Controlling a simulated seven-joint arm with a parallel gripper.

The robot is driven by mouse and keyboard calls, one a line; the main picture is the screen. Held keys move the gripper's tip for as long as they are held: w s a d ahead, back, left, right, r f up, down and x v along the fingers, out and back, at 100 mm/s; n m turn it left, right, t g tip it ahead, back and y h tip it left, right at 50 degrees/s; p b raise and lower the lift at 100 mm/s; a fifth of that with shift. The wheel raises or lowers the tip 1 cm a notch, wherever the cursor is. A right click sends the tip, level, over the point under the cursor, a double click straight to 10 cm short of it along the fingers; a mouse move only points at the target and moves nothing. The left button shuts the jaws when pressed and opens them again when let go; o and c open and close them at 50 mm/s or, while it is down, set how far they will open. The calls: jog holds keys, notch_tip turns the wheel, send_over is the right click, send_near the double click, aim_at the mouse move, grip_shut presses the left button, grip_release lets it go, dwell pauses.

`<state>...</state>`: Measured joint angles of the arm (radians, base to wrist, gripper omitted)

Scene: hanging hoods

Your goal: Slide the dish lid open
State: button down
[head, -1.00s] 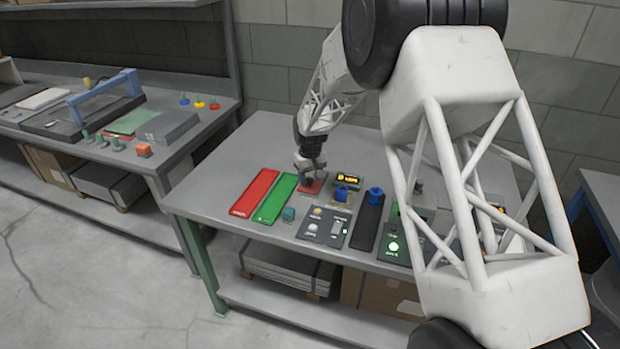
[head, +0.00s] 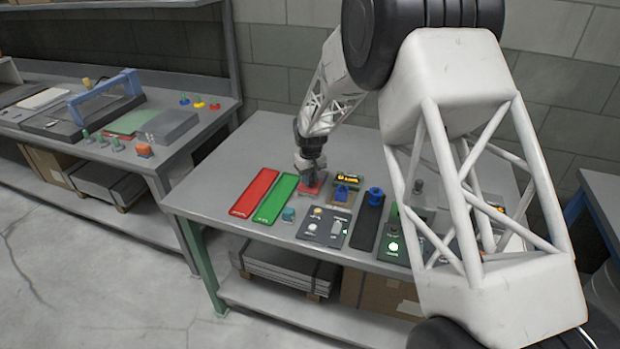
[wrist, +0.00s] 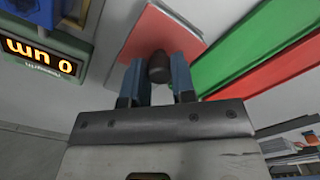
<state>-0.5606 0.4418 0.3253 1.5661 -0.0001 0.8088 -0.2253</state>
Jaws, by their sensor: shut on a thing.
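The dish lid is a flat red square plate (head: 312,187) on the table behind the panels, with a dark rounded knob (wrist: 158,66). In the wrist view the red lid (wrist: 165,28) lies just beyond my fingertips. My gripper (wrist: 157,80) has a blue finger on each side of the knob and is shut on it. In the head view my gripper (head: 311,172) points down onto the lid and hides the knob. The dish under the lid cannot be made out.
A green strip (head: 275,200) and a red strip (head: 254,193) lie left of the lid. A lit display (head: 348,178) and a blue part (head: 342,192) stand close on its right. Switch panels (head: 323,227) lie in front. The table behind the strips is clear.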

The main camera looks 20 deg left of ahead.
jog(key=w, duration=0.7)
jog(key=shift+w+r, duration=0.1)
jog(key=shift+w, duration=0.15)
jog(key=c, duration=0.9)
grip_release()
jog(key=shift+r, duration=3.85)
